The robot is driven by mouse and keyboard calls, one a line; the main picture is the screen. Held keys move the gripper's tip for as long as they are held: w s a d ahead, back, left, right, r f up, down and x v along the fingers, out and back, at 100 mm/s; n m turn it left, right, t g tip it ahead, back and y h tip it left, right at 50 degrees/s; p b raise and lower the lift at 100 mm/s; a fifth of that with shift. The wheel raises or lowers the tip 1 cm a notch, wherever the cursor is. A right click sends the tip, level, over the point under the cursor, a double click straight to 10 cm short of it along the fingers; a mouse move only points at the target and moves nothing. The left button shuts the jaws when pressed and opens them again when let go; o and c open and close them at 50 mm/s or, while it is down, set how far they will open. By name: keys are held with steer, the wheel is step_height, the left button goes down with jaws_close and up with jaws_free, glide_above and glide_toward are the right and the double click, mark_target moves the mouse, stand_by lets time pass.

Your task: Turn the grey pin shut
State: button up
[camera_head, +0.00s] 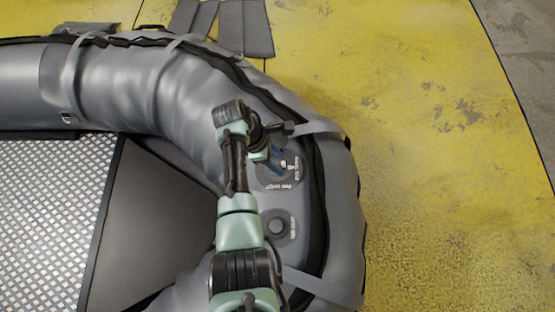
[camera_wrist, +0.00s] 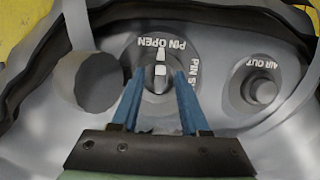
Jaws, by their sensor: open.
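The grey pin (camera_wrist: 160,78) sits in the middle of a round valve plate on the grey boat tube, in the wrist view. A white mark on it lines up toward the words "PIN OPEN" (camera_wrist: 162,43); a second label beginning "PIN S" (camera_wrist: 193,78) is at its right, partly hidden by a finger. My gripper (camera_wrist: 155,75) is open, its two blue fingers on either side of the pin with visible gaps. Whether they touch it cannot be told. In the head view my gripper (camera_head: 280,160) is over the valve plate (camera_head: 272,180), and the pin is mostly hidden.
A second round valve labelled "AIR OUT" (camera_wrist: 262,90) is right of the pin in the wrist view. A dark round knob (camera_wrist: 97,82) is at left. The inflatable boat (camera_head: 180,85) lies on a worn yellow floor (camera_head: 440,200). Grey flat pieces (camera_head: 245,28) lie behind it.

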steer(key=shift+f, duration=0.1)
jaws_close()
stand_by(0.6)
steer(key=m+g+b, duration=0.1)
steer(key=m, duration=0.4)
steer(key=shift+s, duration=0.1)
steer(key=m+g+y+b, duration=0.1)
steer(key=m, duration=0.3)
steer(key=shift+m+b, duration=0.3)
steer(key=m+g+y, duration=0.1)
steer(key=m, duration=0.3)
steer(key=shift+s+b, duration=0.1)
steer(key=shift+b, duration=0.25)
steer(key=shift+a+m+y, duration=0.1)
steer(key=shift+m+y, duration=0.5)
steer(key=shift+m, duration=1.6)
